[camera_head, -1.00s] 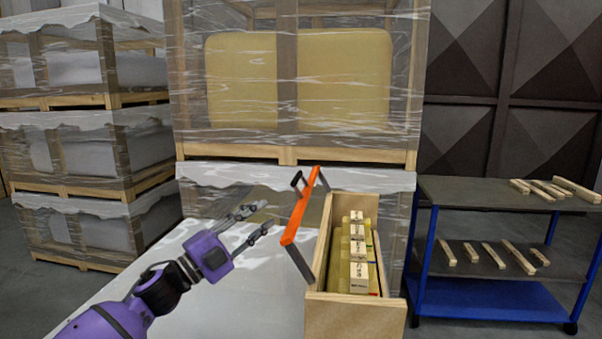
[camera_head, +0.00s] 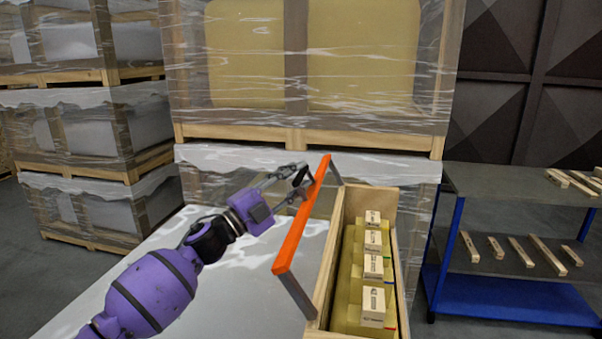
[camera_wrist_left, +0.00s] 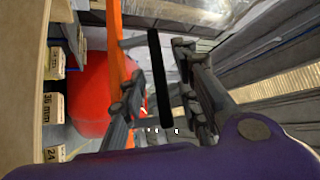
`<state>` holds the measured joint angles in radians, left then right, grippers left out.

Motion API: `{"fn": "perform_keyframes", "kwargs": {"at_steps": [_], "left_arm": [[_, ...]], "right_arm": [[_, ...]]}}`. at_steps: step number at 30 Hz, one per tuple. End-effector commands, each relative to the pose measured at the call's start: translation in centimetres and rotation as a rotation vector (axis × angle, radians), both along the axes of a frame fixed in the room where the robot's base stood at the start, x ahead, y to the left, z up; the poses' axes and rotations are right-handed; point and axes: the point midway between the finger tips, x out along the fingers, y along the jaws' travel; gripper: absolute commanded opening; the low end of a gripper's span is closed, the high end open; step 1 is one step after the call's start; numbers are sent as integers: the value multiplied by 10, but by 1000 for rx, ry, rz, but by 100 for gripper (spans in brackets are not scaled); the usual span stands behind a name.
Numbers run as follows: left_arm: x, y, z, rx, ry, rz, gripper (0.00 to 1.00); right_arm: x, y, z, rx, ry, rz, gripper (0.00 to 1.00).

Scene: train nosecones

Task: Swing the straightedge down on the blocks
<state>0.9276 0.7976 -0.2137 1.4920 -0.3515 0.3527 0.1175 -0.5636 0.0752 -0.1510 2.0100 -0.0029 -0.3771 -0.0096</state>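The orange straightedge (camera_head: 300,222) stands raised on grey side arms along the left side of a wooden box (camera_head: 399,275). A black handle (camera_wrist_left: 160,80) sticks out from its side. Several pale wooden blocks, such as the nearest one (camera_head: 373,306), stand in a row on a yellowish base in the box; the straightedge is apart from them. My left gripper (camera_head: 299,182) is at the handle. In the left wrist view its fingers are spread, one on each side of the handle, with gaps visible. My right gripper is in no view.
The box stands on a pale table (camera_head: 215,290). A blue-framed cart (camera_head: 500,262) with wooden pieces on its shelves is to the right. Wrapped crates (camera_head: 310,138) rise behind. A red rounded shape (camera_wrist_left: 90,100) shows in the left wrist view.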

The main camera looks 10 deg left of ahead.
Motion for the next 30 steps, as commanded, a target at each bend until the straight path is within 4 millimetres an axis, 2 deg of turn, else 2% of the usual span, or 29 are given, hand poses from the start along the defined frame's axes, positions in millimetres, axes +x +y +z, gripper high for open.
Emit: {"fn": "perform_keyframes", "kwargs": {"at_steps": [6, 14, 21, 30], "left_arm": [[13, -10, 6, 0, 1, 2, 30], [14, -11, 6, 1, 2, 1, 30], [13, -11, 6, 1, 2, 1, 0], [13, -11, 6, 0, 2, 0, 0]], "right_arm": [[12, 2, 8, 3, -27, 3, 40], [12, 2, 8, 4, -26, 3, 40], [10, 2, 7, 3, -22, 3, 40], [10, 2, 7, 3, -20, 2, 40]]}}
